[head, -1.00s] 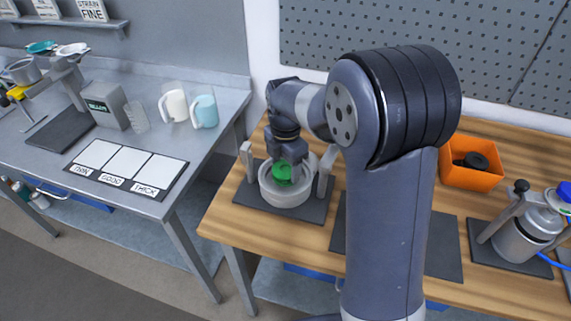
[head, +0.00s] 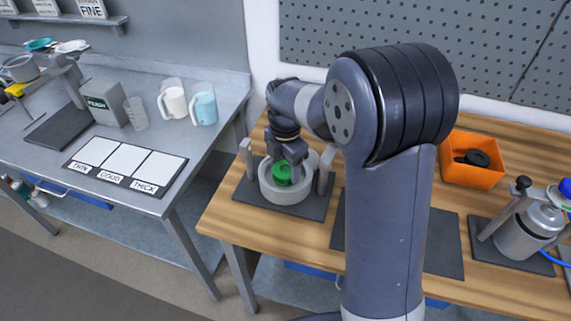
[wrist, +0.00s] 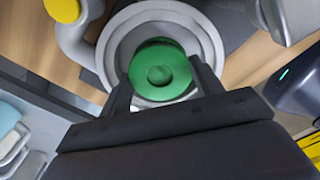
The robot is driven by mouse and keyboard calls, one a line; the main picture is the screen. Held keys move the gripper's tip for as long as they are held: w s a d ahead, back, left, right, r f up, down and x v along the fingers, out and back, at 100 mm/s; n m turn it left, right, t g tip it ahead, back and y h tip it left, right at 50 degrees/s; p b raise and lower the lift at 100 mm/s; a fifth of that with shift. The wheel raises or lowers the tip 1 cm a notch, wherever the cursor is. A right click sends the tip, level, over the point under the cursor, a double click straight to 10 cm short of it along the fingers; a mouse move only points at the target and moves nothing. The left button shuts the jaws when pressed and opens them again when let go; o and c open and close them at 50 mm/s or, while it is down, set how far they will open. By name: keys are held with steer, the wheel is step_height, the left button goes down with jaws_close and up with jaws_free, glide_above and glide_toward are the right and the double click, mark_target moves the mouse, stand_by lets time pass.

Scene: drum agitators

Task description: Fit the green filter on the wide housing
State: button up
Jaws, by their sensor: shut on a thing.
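The green filter (head: 283,174) is between the fingers of my gripper (head: 285,168), which is shut on it. In the wrist view the filter (wrist: 160,70) shows as a round green disc with a raised centre knob, and the fingertips (wrist: 158,88) grip its sides. The wide housing (head: 286,194) is a pale grey round bowl on a dark mat. The filter is over or inside the housing's opening; the wrist view shows the housing's rim (wrist: 213,40) around it. I cannot tell whether the filter touches the housing's seat.
Grey posts (head: 325,168) stand close on both sides of the housing. An orange bin (head: 475,172) with dark rings and a metal vessel (head: 522,238) are to the right. A grey table (head: 150,190) with cups is to the left.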

steer(key=shift+f, duration=0.2)
stand_by(0.6)
steer(key=o, duration=1)
steer(key=shift+o, duration=0.2)
steer(key=shift+w+r, duration=0.15)
steer(key=shift+r, duration=0.4)
step_height(320, 180, up, 10)
steer(key=shift+s+b, duration=0.2)
steer(key=shift+b, duration=0.15)
steer(key=shift+f, duration=0.15)
step_height(320, 180, down, 10)
steer(key=shift+f, duration=0.15)
steer(key=shift+p, duration=0.3)
